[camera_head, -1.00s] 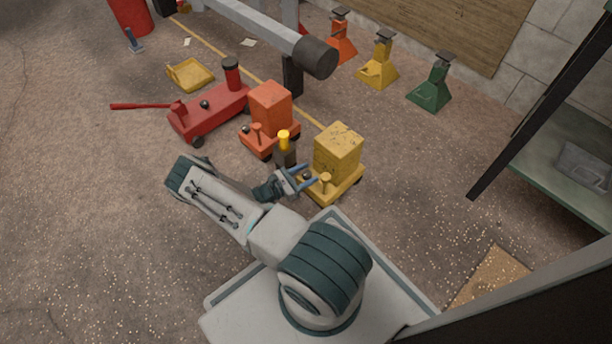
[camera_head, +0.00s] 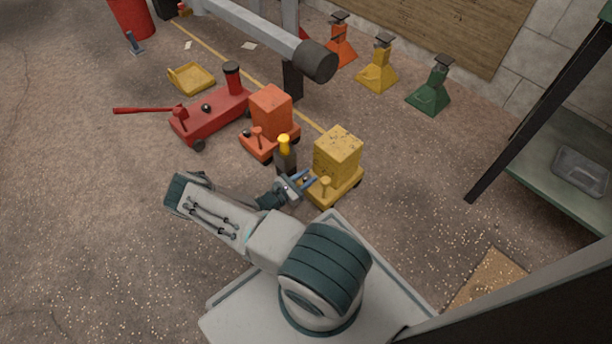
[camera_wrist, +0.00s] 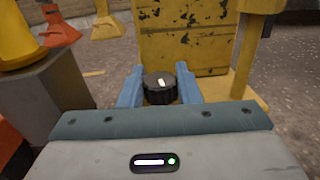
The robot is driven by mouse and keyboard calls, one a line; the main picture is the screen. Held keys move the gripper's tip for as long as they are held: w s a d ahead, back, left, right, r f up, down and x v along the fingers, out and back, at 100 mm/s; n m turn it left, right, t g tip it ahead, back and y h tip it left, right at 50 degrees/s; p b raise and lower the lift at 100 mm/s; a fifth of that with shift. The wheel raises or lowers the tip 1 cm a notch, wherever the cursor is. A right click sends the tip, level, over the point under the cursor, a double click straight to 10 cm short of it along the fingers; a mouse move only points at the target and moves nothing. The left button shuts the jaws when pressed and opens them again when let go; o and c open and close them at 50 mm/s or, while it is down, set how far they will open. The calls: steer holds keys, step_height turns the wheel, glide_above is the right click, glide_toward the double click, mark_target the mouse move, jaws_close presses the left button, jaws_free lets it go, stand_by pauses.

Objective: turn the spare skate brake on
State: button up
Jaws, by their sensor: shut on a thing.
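A yellow wheeled skate (camera_head: 337,157) with a tall scuffed block stands right in front of my gripper (camera_head: 303,181). A small black ribbed knob (camera_wrist: 160,90) with a white mark on top sits on its low front deck. In the wrist view the blue fingers of my gripper (camera_wrist: 159,76) are shut on this knob, one on each side. The white mark points nearly straight away from me, tilted slightly. A yellow post (camera_wrist: 249,50) rises to the right of the knob. An orange skate (camera_head: 270,105) with its own black knob stands farther left.
A dark post with a yellow top (camera_head: 284,150) stands close to the left of my gripper. A red floor jack (camera_head: 212,118) with a long handle is at the left. Several jack stands line the wall.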

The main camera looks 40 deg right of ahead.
steer(key=n+t+p, duration=0.1)
steer(key=t, duration=0.1)
steer(key=shift+r+n+t+p, duration=0.25)
steer(key=shift+n+t+p, duration=0.05)
steer(key=shift+n+p, duration=0.1)
steer(key=t, duration=0.1)
steer(key=n+t, duration=0.1)
steer(key=shift+s+f+n+t+y+p, duration=0.1)
steer(key=shift+f+n+t+y+p, duration=0.05)
steer(key=shift+n+t+y+p, duration=0.2)
steer(key=n+t, duration=0.1)
steer(key=n+t+y+b, duration=0.1)
steer(key=t, duration=0.1)
steer(key=shift+f+y, duration=0.25)
steer(key=shift+n+t+y+b, duration=0.65)
steer(key=shift+n+t, duration=0.3)
steer(key=shift+t, duration=0.3)
steer(key=shift+r+t+y, duration=0.1)
steer(key=shift+t+y, duration=0.15)
steer(key=shift+t, duration=0.05)
steer(key=o, duration=1)
steer(key=shift+r+g, duration=0.15)
steer(key=shift+g, duration=0.25)
